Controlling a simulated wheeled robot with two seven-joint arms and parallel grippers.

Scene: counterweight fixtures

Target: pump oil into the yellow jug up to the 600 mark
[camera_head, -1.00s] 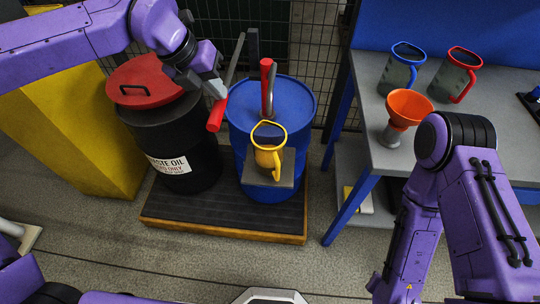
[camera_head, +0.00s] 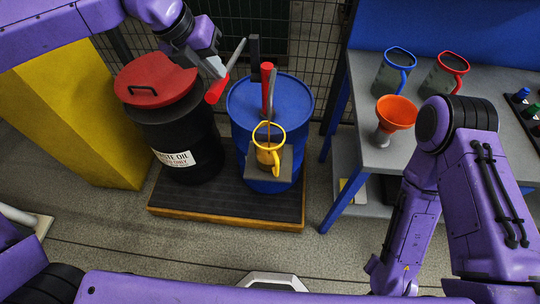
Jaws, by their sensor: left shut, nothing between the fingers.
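The yellow jug (camera_head: 269,151) stands upright on a small grey shelf (camera_head: 257,174) at the front of the blue drum (camera_head: 240,110). Its lower part looks amber-brown; its marks are too small to read. The red pump (camera_head: 267,92) with a grey spout rises from the drum top, above the jug. The pump lever slants down left to a red grip (camera_head: 217,90). My left gripper (camera_head: 217,68) is shut and empty, close by the lever just above this grip; whether it touches is unclear. My right arm hangs at the right, its gripper out of view.
A black waste oil drum (camera_head: 180,130) with a red lid (camera_head: 155,82) stands left of the blue drum, both on a low platform (camera_head: 225,205). The grey bench (camera_head: 415,152) at right holds an orange funnel (camera_head: 396,112), a blue jug (camera_head: 393,74) and a red jug (camera_head: 444,76).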

